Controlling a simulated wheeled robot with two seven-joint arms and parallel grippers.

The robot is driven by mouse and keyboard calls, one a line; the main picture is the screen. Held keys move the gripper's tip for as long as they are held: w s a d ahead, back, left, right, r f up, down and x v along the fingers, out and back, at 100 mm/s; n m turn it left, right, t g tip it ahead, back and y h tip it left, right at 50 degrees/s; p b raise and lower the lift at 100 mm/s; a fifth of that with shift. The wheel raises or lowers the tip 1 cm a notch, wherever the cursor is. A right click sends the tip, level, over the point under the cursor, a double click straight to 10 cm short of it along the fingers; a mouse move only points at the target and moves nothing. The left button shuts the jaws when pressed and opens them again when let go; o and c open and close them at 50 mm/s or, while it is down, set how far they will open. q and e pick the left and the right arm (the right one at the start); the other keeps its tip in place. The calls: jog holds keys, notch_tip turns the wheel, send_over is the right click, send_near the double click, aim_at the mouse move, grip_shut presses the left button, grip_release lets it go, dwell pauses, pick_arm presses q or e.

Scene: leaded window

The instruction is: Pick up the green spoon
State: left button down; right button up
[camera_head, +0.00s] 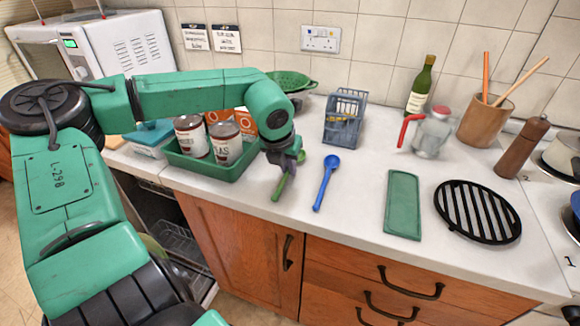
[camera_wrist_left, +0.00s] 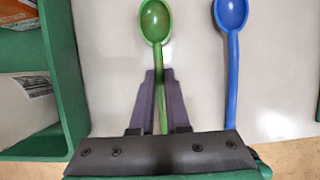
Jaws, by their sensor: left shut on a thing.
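The green spoon (camera_head: 281,184) is at the counter's front edge, just right of the green tray, its handle end toward the edge. In the left wrist view the green spoon (camera_wrist_left: 156,22) points bowl-first away from me, with its handle between the fingers. My left gripper (camera_head: 288,160) is shut on the handle and hides part of the spoon in the head view; its purple fingers show in the left wrist view (camera_wrist_left: 159,88). I cannot tell whether the spoon is clear of the counter. My right gripper is not in view.
A blue spoon (camera_head: 326,182) lies close to the right. A green tray (camera_head: 209,170) holding cans is close to the left. A grey basket (camera_head: 345,118) stands behind. A green mat (camera_head: 403,205) and black round grate (camera_head: 478,211) lie farther right. Clear counter separates the blue spoon and mat.

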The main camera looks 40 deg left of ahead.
aim_at(288, 171)
pick_arm(q)
notch_tip(288, 171, up, 20)
dwell(0.3)
